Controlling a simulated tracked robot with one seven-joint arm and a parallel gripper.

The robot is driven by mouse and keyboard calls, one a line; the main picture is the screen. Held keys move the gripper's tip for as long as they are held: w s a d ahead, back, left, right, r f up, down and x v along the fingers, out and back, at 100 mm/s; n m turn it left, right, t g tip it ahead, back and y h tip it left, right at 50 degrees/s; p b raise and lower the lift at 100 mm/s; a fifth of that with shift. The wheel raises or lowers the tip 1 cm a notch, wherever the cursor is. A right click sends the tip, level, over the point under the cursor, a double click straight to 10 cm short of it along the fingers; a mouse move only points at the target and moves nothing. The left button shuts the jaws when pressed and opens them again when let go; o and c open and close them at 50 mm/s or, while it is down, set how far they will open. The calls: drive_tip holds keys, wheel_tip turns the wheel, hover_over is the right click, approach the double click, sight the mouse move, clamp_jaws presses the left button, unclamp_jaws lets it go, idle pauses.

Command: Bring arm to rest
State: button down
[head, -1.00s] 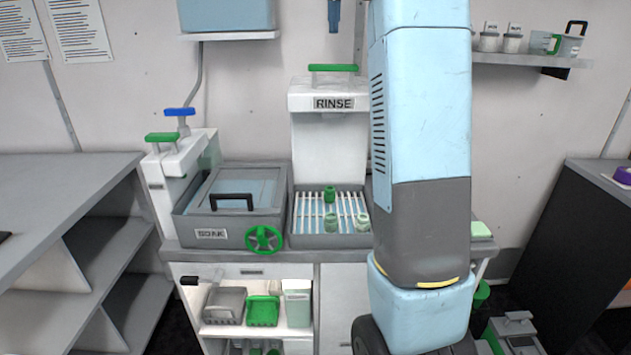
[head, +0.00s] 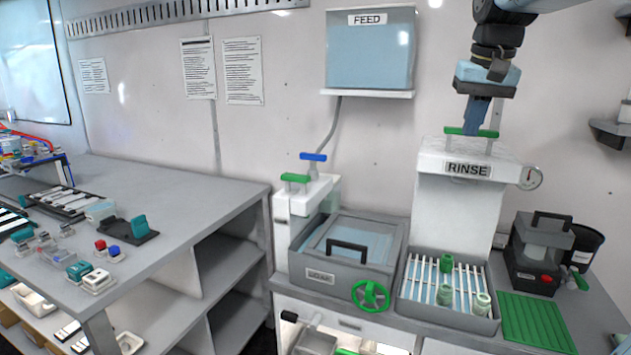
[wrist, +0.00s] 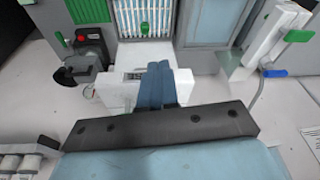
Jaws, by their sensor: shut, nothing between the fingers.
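My gripper (head: 478,128) hangs fingers down at the upper right in the head view, just above the green handle (head: 455,131) on top of the white RINSE unit (head: 450,200). In the wrist view its blue fingers (wrist: 156,88) are together with nothing between them. They overlap the RINSE unit's top in that view. Whether the fingertips touch the handle cannot be told. My arm reaches in from the top right corner of the head view.
The FEED tank (head: 370,55) hangs on the wall left of my gripper. Below stand the SOAK basin (head: 340,270), a slatted rinse tray (head: 450,318) with green fittings, and a green mat (head: 537,322). A pressure gauge (head: 530,177) juts from the RINSE unit. A cluttered grey bench (head: 180,200) stands left.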

drive_tip(key=s+a+f+n+t, duration=0.1)
drive_tip(key=s+a+f, duration=0.2)
drive_tip(key=s+f, duration=0.5)
drive_tip(key=s+a+f+n+t, duration=0.1)
drive_tip(key=s+a+f, duration=0.1)
drive_tip(key=s+f, duration=0.5)
drive_tip(key=shift+s+a+f+t, duration=0.3)
drive_tip(key=shift+s+a+f, duration=0.1)
drive_tip(key=shift+s, duration=0.35)
